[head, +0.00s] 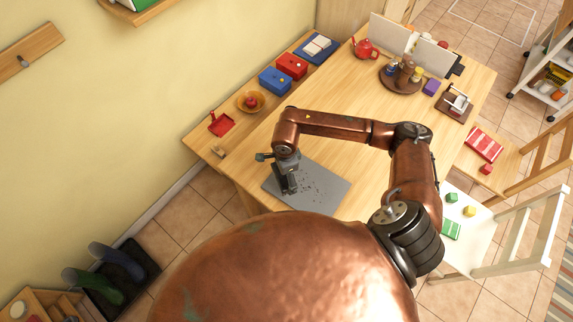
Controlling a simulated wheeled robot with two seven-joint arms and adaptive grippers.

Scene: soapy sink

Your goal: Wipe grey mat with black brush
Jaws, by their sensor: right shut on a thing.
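The grey mat (325,190) lies flat on the wooden table near its left front edge, with dark specks scattered over its middle. My right gripper (288,185) points down over the left part of the mat. It is shut on the black brush, which is mostly hidden by the fingers and hard to make out against them. I cannot tell whether the bristles touch the mat. My left gripper is out of view.
A red dustpan-like tray (221,124), a bowl with a red fruit (251,102), and blue (275,81) and red (292,66) boxes line the wall side. A round brown tray (400,78) and red teapot (365,49) stand at the far end. The table beyond the mat is clear.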

